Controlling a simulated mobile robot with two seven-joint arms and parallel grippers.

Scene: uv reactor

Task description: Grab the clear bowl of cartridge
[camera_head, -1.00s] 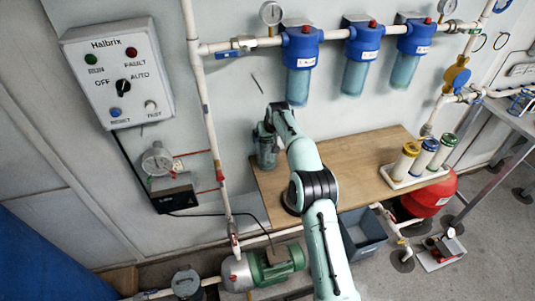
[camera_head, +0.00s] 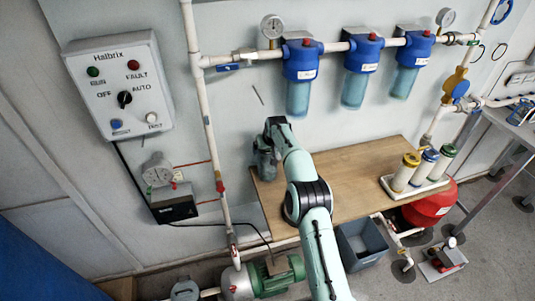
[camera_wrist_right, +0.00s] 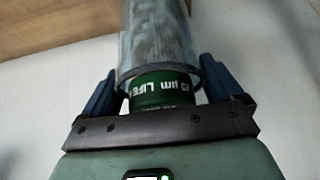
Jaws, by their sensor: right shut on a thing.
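In the right wrist view, a clear grey cylindrical bowl (camera_wrist_right: 157,35) stands between my right gripper's blue fingers, with a green-banded cartridge end (camera_wrist_right: 162,88) showing at its near rim. My right gripper (camera_wrist_right: 165,85) is shut on this bowl. In the head view my right gripper (camera_head: 265,148) and the bowl (camera_head: 266,169) are at the left end of the wooden bench, in front of the wall; the wrist partly hides them. My left gripper is not in view.
Three blue filter housings (camera_head: 301,60) hang on the wall pipe above. A white tray (camera_head: 410,192) with three capped cartridges stands at the bench's right end. The middle of the wooden bench (camera_head: 355,170) is clear. A control box (camera_head: 120,85) and a green pump (camera_head: 277,277) are at left.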

